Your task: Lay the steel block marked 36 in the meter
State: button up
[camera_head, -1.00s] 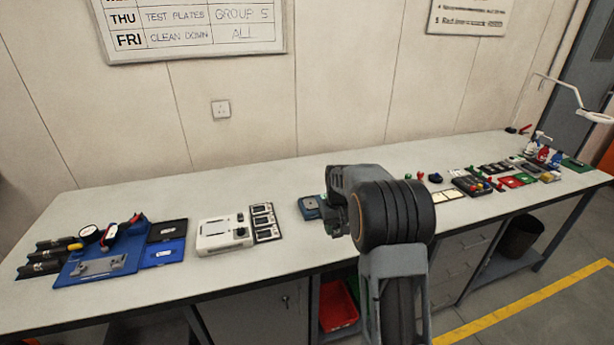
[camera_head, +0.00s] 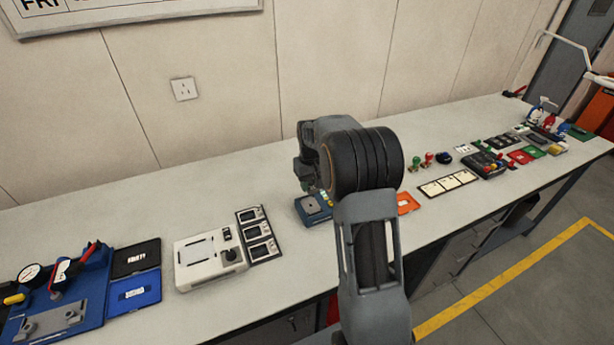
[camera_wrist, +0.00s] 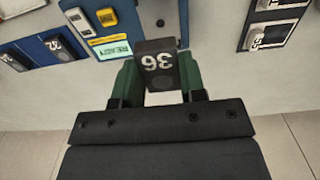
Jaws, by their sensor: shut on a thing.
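The steel block marked 36 (camera_wrist: 158,66) is dark with white figures, which read upside down in the wrist view. My gripper (camera_wrist: 158,80) is shut on it, with a green finger on each side. Behind the block in the wrist view is a blue device (camera_wrist: 130,18), apparently the meter, with a yellow button and a small display reading READY. The block hides part of the device, and I cannot tell whether they touch. In the head view the blue device (camera_head: 313,209) stands on the bench just below my gripper (camera_head: 311,185); the block is not clear there.
Blue holders with dark numbered blocks (camera_wrist: 57,46) lie left in the wrist view. In the head view, a white instrument (camera_head: 208,262) and a black-framed row (camera_head: 259,235) stand left of the blue device. An orange item (camera_head: 407,203) and a pale-panelled strip (camera_head: 447,184) lie right.

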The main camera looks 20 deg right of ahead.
aim_at(311, 206)
jog(key=shift+f+b, duration=2.55)
jog(key=shift+f, duration=1.15)
jog(key=shift+s, duration=0.15)
jog(key=o, duration=1.2)
jog(key=shift+f, duration=0.1)
jog(key=shift+r+p, duration=2.6)
jog(key=shift+r, duration=0.95)
